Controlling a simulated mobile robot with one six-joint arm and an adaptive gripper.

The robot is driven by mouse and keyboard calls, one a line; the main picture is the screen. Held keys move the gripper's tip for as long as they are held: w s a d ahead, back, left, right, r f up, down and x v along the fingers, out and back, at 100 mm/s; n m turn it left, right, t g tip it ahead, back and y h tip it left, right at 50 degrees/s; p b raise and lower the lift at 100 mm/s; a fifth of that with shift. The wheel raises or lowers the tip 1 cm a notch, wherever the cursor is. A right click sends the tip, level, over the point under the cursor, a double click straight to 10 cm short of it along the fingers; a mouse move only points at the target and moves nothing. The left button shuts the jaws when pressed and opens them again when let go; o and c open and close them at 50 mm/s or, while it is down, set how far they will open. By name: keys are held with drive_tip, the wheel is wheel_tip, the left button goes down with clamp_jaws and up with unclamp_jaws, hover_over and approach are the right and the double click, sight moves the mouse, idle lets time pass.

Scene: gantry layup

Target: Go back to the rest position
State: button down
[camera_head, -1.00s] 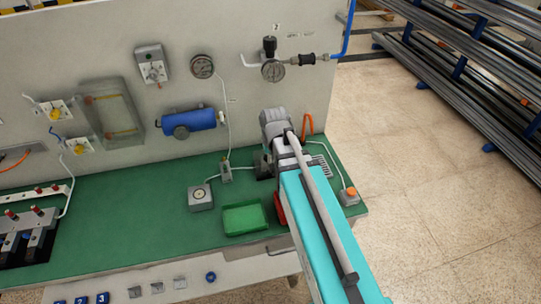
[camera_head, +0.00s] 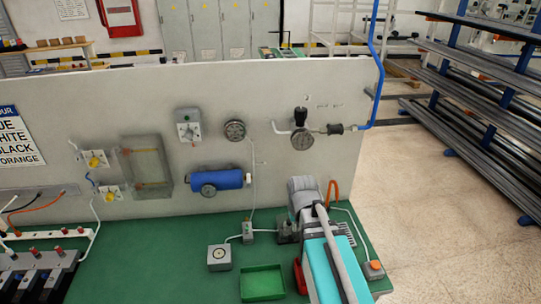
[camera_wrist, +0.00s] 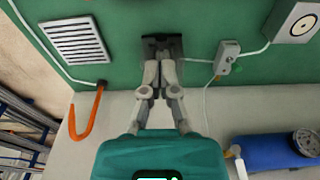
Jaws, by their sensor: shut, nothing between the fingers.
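My gripper (camera_wrist: 160,72) shows in the wrist view with its two grey fingers together and nothing between them. The fingertips lie over a dark block (camera_wrist: 162,43) on the green bench top; I cannot tell whether they touch it. In the head view my arm reaches over the right end of the green bench (camera_head: 190,257), and the fingers are hidden behind its wrist. No rest position is marked in either view.
A green tray (camera_head: 262,283), a red bin (camera_head: 300,277) and a button box (camera_head: 374,269) sit near my arm. An orange hose loop (camera_head: 332,192) stands behind it. An upright panel (camera_head: 90,110) backs the bench. Open floor (camera_head: 430,200) lies right, before pipe racks (camera_head: 480,130).

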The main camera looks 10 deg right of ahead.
drive_tip(key=s+f+g+b, duration=0.1)
drive_tip(key=s+f+b, duration=0.1)
drive_tip(key=s, duration=0.4)
drive_tip(key=shift+a+f+b, duration=0.15)
drive_tip(key=shift+f+b, duration=0.2)
drive_tip(key=shift+f, duration=0.35)
drive_tip(key=shift+s, duration=0.1)
